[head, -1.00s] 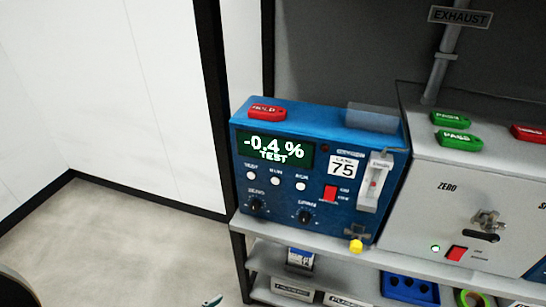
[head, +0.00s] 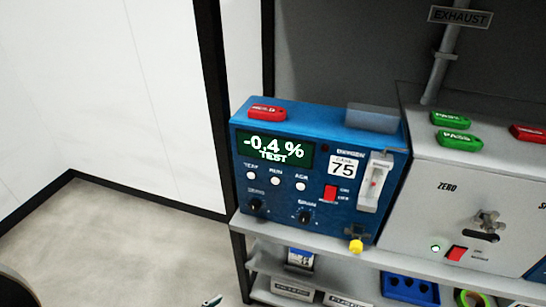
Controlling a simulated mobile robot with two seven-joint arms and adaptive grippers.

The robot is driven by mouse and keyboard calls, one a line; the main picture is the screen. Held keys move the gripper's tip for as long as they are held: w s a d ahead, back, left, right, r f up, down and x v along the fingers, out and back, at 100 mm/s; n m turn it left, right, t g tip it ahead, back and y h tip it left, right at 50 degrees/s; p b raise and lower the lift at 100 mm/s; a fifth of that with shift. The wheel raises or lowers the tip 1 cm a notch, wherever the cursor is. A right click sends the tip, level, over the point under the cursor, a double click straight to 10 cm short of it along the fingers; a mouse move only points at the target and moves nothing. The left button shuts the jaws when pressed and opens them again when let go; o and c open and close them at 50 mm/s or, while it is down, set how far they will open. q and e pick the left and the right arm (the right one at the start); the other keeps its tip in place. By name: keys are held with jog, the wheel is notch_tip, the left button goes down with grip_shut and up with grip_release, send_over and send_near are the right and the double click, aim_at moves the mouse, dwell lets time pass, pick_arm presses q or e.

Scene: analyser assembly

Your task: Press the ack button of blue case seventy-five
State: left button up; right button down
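The blue case (head: 330,232) marked 75 stands on the upper shelf of a bench, left of a grey case. Its display (head: 274,151) reads -0.4 % with TEST below. Under the display are three white round buttons in a row; the rightmost, whose label looks like ACK, is the ack button (head: 300,186). The case also carries two black knobs, a red switch (head: 330,193), a flow tube (head: 375,182) and a yellow-tipped fitting (head: 356,246). Nothing covers the buttons. Neither gripper can be made out in the head view.
A red tag (head: 267,112) lies on top of the blue case. Green tags (head: 453,137) and a red one lie on the grey case (head: 440,205) beside it. The lower shelf holds a blue holed rack (head: 410,289). Open floor lies left of the bench.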

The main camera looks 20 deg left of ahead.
dwell(0.9)
pick_arm(q)
grip_shut()
dwell(1.3)
